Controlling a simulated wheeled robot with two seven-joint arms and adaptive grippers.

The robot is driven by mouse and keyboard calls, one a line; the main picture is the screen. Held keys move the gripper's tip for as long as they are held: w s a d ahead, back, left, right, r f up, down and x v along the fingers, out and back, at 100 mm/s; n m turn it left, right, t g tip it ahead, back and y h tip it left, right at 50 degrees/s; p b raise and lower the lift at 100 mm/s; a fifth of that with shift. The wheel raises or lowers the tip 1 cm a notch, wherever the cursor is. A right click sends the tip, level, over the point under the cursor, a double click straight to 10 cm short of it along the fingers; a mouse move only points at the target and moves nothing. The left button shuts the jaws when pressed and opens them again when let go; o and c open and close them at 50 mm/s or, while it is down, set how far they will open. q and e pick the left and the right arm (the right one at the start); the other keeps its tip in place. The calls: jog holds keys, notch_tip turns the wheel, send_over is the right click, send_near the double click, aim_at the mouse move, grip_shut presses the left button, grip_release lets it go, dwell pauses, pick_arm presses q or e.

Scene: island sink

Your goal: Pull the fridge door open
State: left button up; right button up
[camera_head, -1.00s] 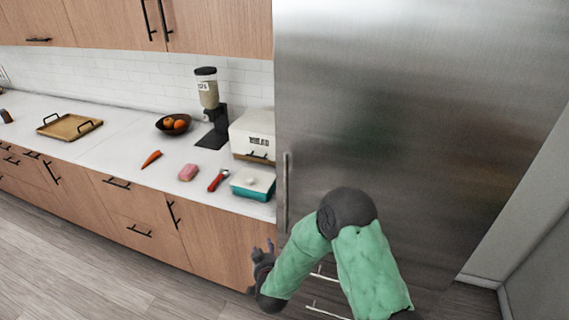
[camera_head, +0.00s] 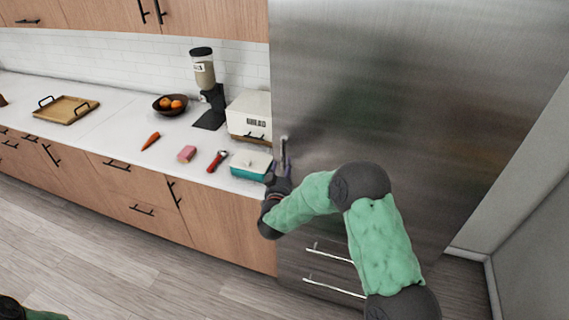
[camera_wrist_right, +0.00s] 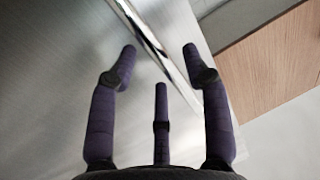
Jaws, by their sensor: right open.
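The fridge door (camera_head: 400,90) is a tall brushed-steel panel and is closed. Its upright bar handle (camera_head: 284,146) is near the door's left edge; the lower part is hidden by my right gripper. My right gripper (camera_head: 283,172) is at the handle. In the right wrist view my gripper (camera_wrist_right: 162,68) is open, and the shiny handle (camera_wrist_right: 158,42) runs diagonally ahead of and between the fingers. I cannot tell whether any finger touches it. My left gripper is not clearly seen; only a dark and green piece of my left arm shows at the bottom left.
The counter (camera_head: 105,140) left of the fridge holds a teal-and-white container (camera_head: 250,165) near my right gripper, a white bread box (camera_head: 249,114), a red-handled tool (camera_head: 217,161) and a pink sponge (camera_head: 187,153). Two drawer handles (camera_head: 335,287) are low on the fridge. A wall stands at the right.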

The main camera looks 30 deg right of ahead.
jog(key=shift+x, duration=1.3)
jog(key=shift+c, duration=0.3)
grip_shut()
jog(key=shift+a, duration=0.1)
